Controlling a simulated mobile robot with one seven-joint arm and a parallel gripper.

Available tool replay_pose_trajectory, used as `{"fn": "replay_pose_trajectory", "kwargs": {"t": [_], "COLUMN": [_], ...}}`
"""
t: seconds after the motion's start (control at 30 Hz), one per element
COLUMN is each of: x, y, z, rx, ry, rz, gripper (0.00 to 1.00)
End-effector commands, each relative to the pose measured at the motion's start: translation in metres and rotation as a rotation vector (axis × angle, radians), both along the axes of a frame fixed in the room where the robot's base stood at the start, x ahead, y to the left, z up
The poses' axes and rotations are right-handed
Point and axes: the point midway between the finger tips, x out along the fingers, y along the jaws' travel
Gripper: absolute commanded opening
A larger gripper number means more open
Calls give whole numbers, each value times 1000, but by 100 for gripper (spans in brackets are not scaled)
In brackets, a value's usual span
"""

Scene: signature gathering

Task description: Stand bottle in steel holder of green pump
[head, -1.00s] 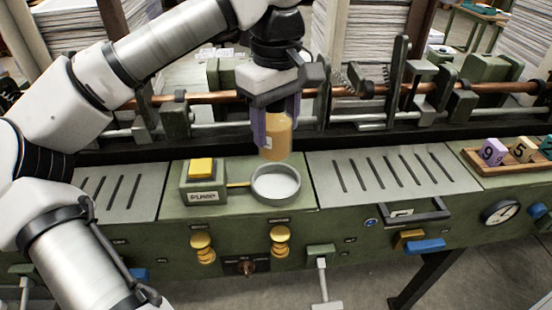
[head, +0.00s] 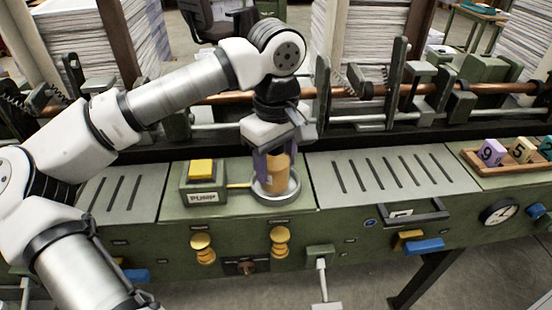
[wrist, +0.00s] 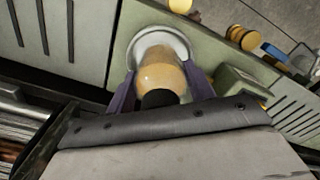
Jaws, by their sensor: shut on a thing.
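The amber bottle (head: 278,174) is upright between the purple fingers of my gripper (head: 272,170), which is shut on it. Its lower end is inside the round steel holder (head: 290,192), within the rim; I cannot tell whether it touches the floor of the holder. The holder is joined by a yellow rod to the green pump (head: 204,183), which has a yellow button on top and a PUMP label. In the wrist view the bottle (wrist: 160,76) is between the fingers, with the pale holder rim (wrist: 152,37) around its far end.
Slotted grey plates (head: 385,175) lie on both sides of the pump panel. A wooden tray (head: 497,163) with number blocks is at the right. Copper and steel rods (head: 400,91) run behind the bench. Yellow knobs (head: 280,240) are on the front.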

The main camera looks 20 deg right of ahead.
Motion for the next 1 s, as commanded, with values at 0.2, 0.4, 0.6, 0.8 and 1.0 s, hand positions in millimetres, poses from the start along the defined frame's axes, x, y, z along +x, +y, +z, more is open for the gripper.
{"fn": "replay_pose_trajectory", "kwargs": {"t": [0.2,0.4,0.6,0.8,1.0], "x": [0,0,0,1,0], "y": [0,0,0,0,-1], "z": [-3,-3,1,28,74], "rx": [0,0,0,0,-1], "ry": [0,0,0,-3,-3], "rz": [0,0,0,1,1], "gripper": [68,74,74,74,74]}}
